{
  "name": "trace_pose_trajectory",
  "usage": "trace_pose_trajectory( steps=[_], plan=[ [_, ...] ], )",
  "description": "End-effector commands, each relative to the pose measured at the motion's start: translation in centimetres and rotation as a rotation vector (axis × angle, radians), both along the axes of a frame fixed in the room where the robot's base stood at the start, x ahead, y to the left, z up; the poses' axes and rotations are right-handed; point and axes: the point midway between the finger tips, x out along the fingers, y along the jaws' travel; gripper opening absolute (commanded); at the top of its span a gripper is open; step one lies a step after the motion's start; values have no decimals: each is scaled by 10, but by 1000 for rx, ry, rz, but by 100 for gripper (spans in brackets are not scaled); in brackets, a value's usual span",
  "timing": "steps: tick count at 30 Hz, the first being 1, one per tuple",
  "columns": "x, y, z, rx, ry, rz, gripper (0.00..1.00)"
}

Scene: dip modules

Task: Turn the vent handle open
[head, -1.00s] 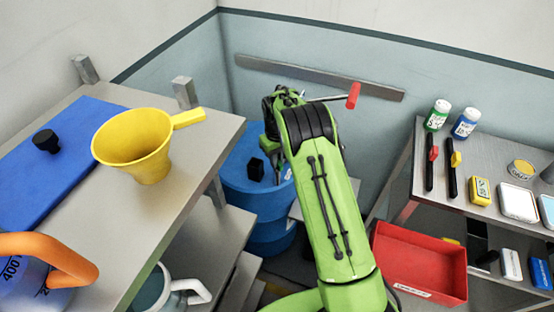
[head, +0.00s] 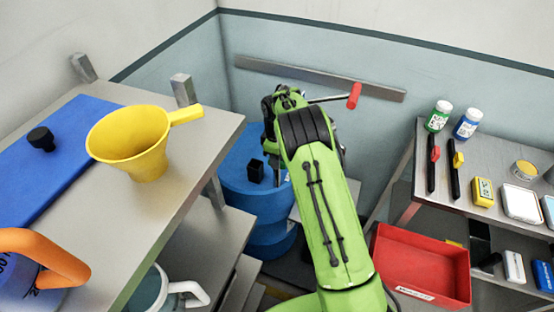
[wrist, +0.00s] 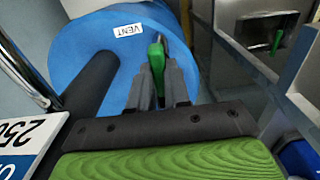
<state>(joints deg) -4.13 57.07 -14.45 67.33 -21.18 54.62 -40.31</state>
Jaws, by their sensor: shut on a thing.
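The blue drum (head: 265,205) stands in the corner below the wall rail, partly hidden behind my green arm. In the wrist view its top (wrist: 85,55) carries a white VENT label (wrist: 128,30). The green vent handle (wrist: 157,55) stands beside that label. My gripper (wrist: 158,82) is shut on the handle, with a grey finger on each side of it. In the head view my arm hides both the gripper and the handle.
A lever with a red grip (head: 354,96) sticks out near my arm. A bench with a yellow funnel (head: 130,145) stands at left. A shelf with bottles (head: 467,124) and a red bin (head: 420,265) stands at right. A black post (wrist: 92,82) rises beside the handle.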

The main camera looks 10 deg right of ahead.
Motion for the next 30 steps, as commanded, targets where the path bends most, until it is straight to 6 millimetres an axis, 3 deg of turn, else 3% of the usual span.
trace_pose_trajectory(
  steps=[15,16,20,30],
  plan=[
    [1,1,1,1,-5,19,0],
    [1,1,1,1,-5,19,22],
    [1,0,1,1,-4,18,41],
    [1,0,6,1,-4,16,43]
  ],
)
